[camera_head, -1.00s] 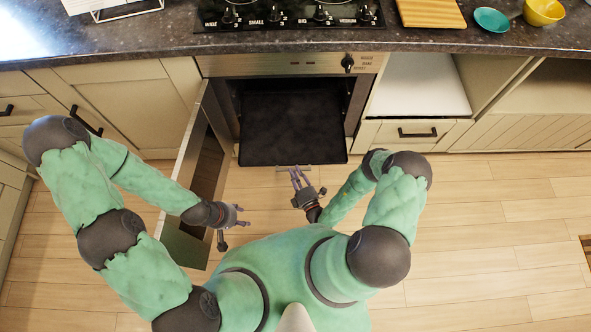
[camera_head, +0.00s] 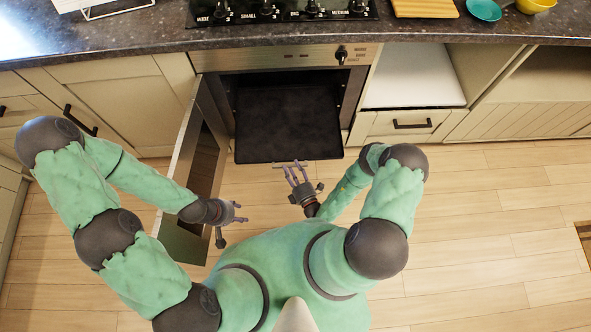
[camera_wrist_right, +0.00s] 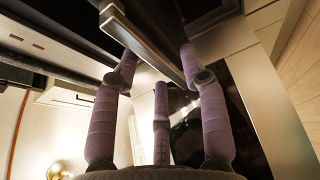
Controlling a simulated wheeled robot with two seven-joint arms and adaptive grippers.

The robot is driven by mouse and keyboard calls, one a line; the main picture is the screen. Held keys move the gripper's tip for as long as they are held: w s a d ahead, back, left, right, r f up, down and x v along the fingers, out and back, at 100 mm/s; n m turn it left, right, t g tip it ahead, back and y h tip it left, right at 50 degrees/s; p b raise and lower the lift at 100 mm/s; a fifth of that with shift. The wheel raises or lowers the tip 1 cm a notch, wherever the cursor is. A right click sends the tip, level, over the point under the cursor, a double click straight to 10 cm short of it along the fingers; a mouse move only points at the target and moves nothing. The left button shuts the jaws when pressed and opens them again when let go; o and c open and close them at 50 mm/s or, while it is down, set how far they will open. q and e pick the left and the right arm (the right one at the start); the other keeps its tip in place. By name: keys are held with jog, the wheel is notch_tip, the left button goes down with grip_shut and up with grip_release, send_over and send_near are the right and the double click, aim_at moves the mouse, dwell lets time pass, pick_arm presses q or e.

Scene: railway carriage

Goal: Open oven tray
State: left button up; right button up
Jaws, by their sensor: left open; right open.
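The dark oven tray (camera_head: 288,125) juts out of the oven (camera_head: 280,57) towards me in the head view. A thin pale bar, the tray's handle (camera_head: 290,165), shows at its front edge. My right gripper (camera_head: 295,172) is at this handle with its fingers spread. In the right wrist view, my right gripper (camera_wrist_right: 157,55) is open and a flat metal bar (camera_wrist_right: 140,42) passes between its fingertips. I cannot tell whether the fingers touch it. My left gripper (camera_head: 238,212) is open and empty, left of the tray and beside the oven door.
The oven door (camera_head: 180,185) stands swung open to the left, near my left forearm. A worktop (camera_head: 420,28) with a hob (camera_head: 285,12) runs above. Closed cupboards flank the left and an open shelf (camera_head: 415,80) the right. The wooden floor (camera_head: 480,220) at right is clear.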

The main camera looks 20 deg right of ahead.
jog(key=s+d, duration=0.1)
jog(key=s, duration=1.1)
jog(key=shift+d, duration=0.15)
jog(key=shift+w, duration=0.1)
dwell(0.5)
